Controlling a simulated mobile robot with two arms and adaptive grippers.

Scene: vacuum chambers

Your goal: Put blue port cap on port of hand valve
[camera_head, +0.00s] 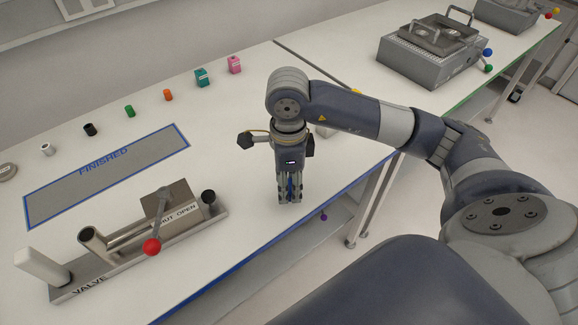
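The hand valve (185,203) is a metal block on a long plate at the front left of the bench, with a red-knobbed lever and a SHUT/OPEN label. An upright open pipe (92,238), apparently its port, stands at the left of its horizontal tube. My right gripper (290,201) points down at the bench near its front edge, right of the valve. Its fingers are close together with something blue between them. This may be the blue port cap, but its shape is mostly hidden, and I cannot tell whether the fingers are shut on it. My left gripper is out of view.
A row of small items runs along the back: white, black (90,130), green, orange, a teal box (202,78) and a pink box (234,65). A blue-framed FINISHED mat (60,198) lies behind the valve. Grey equipment (430,62) stands at right. The bench between mat and gripper is clear.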

